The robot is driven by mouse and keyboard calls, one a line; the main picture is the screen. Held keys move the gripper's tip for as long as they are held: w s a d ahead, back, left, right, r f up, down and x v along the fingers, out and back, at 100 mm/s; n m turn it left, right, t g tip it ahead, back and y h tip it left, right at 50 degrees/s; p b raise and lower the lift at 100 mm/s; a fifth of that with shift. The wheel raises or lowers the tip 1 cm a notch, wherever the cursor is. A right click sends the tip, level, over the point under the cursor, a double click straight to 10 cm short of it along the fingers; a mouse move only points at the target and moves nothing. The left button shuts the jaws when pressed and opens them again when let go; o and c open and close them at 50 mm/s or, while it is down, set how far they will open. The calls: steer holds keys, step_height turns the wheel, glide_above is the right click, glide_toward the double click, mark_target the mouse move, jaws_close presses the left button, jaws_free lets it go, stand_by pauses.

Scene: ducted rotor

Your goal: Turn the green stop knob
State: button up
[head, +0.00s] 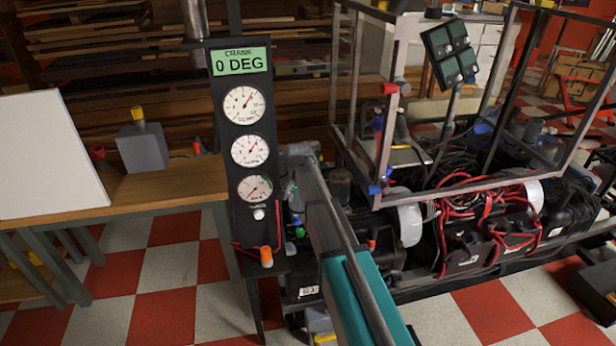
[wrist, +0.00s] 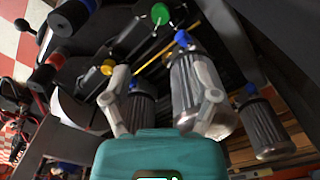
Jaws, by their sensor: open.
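The green knob (head: 298,232) shows as a small spot just left of my arm in the head view, low on the machine. In the head view my arm hides part of the machine, and the fingers cannot be made out clearly.
In the wrist view a yellow knob (wrist: 107,67) is near the left finger, and a ribbed silver canister (wrist: 190,85) with a blue top is behind the right finger. A gauge panel (head: 241,150) reading "0 DEG" stands left of my arm. A clear-walled frame (head: 385,120) is right.

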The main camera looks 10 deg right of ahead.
steer(key=s+r+n+p, duration=0.3)
steer(key=s+r+p, duration=0.7)
steer(key=r+p, duration=0.5)
steer(key=shift+s+d+r, duration=0.25)
steer(key=shift+s+r, duration=0.05)
steer(key=shift+s, duration=0.05)
stand_by(0.7)
steer(key=s+r+n+p, duration=0.5)
steer(key=s+r+p, duration=0.5)
steer(key=s, duration=0.5)
steer(key=shift+s+d+r+p, duration=0.25)
steer(key=shift+r+p, duration=0.05)
steer(key=shift+r, duration=0.05)
stand_by(1.7)
steer(key=shift+c, duration=1.3)
